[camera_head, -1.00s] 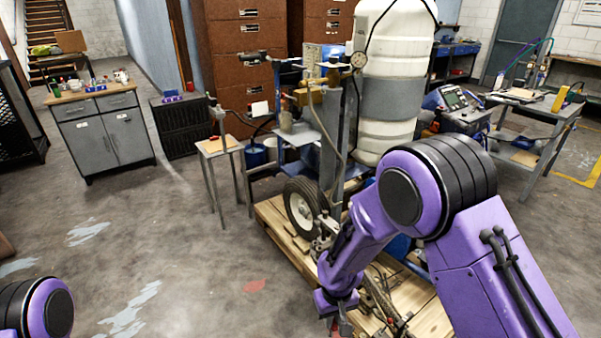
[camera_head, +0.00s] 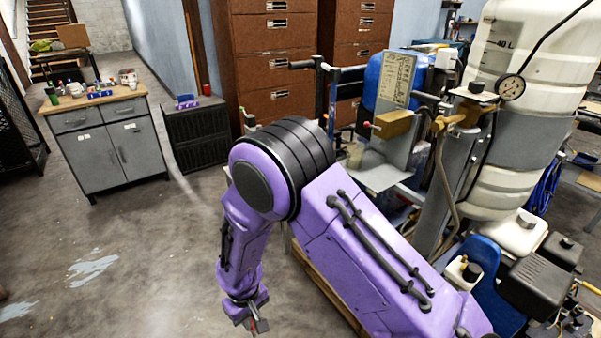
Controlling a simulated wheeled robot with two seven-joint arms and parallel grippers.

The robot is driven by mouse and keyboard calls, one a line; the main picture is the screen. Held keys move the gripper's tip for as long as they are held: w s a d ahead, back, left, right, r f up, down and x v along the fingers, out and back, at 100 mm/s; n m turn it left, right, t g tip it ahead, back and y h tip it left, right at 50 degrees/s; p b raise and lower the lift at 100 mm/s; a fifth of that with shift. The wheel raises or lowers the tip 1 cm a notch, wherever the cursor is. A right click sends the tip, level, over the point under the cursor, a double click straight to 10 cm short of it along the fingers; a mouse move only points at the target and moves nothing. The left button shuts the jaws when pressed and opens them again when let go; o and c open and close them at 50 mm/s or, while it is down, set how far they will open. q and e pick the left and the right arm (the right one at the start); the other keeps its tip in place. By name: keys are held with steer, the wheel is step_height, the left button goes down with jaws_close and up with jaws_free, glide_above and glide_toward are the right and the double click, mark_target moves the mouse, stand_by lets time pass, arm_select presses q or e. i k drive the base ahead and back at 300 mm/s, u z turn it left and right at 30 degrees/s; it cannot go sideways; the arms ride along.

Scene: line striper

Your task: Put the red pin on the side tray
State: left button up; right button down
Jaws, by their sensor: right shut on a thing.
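My right gripper (camera_head: 254,324) hangs low at the bottom of the view, over the concrete floor. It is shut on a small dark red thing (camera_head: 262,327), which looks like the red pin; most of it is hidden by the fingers. A grey metal tray-like plate (camera_head: 384,179) sticks out from the line striper (camera_head: 447,150), above and right of my gripper and apart from it. I cannot tell whether it is the side tray. My left gripper is out of view.
A grey cabinet (camera_head: 112,152) with a wooden top carrying several small items stands at the left. A black cabinet (camera_head: 199,137) stands beside it. Brown drawer cabinets (camera_head: 268,62) are behind. A large white tank (camera_head: 510,110) rises at the right. The floor at left is clear.

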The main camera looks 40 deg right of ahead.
mark_target(366, 160)
steer(key=u, duration=0.05)
steer(key=i, duration=2.05)
steer(key=z, duration=0.95)
steer(key=i, duration=1.1)
steer(key=z, duration=1.25)
